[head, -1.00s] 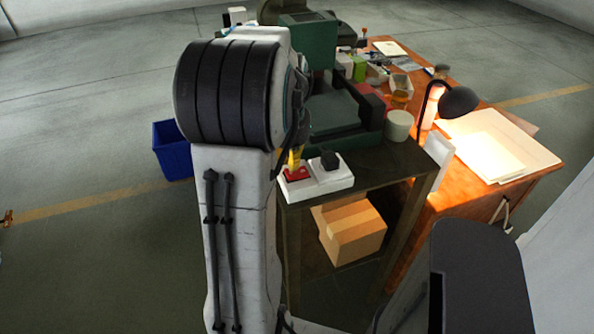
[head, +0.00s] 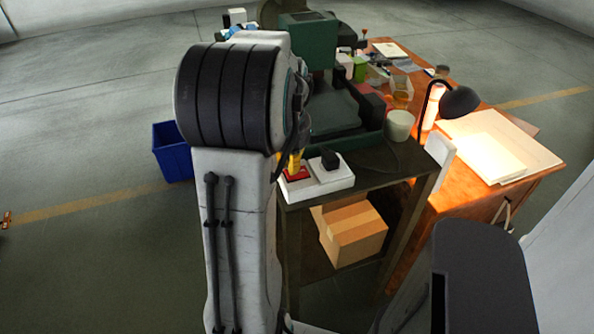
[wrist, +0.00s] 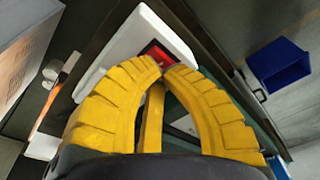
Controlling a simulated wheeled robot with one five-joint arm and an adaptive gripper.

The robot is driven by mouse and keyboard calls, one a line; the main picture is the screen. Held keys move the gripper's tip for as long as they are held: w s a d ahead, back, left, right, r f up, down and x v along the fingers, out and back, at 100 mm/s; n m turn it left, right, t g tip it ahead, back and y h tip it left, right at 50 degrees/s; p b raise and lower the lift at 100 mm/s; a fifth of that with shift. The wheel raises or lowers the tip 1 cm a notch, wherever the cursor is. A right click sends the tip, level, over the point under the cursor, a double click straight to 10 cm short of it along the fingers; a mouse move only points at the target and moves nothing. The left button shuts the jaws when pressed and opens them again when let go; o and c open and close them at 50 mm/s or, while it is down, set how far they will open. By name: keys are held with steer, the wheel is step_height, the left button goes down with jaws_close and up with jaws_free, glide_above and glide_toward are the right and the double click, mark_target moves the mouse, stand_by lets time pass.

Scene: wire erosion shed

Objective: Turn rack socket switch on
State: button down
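The white rack socket (head: 335,183) sits on the near corner of the dark metal table, with a black plug (head: 330,160) in it and a red switch (head: 299,175) at its left end. In the wrist view the red switch (wrist: 155,52) lies in a dark recess of the white socket (wrist: 130,40). My gripper (wrist: 165,66) has yellow ribbed fingers with their tips drawn together, nothing visible between them, just at the switch. It shows partly in the head view (head: 294,164), behind my arm. Contact with the switch and its rocker position cannot be told.
A green machine (head: 335,110) stands behind the socket on the dark table (head: 385,165). A cardboard box (head: 355,235) sits beneath. A wooden desk with a lit black lamp (head: 460,101) is at right. A blue bin (head: 172,152) stands on the floor at left.

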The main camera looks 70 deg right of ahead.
steer(key=shift+f+b, duration=0.7)
steer(key=shift+f, duration=0.2)
stand_by(0.4)
steer(key=shift+r, duration=0.15)
steer(key=shift+r+p, duration=3)
steer(key=shift+r, duration=0.4)
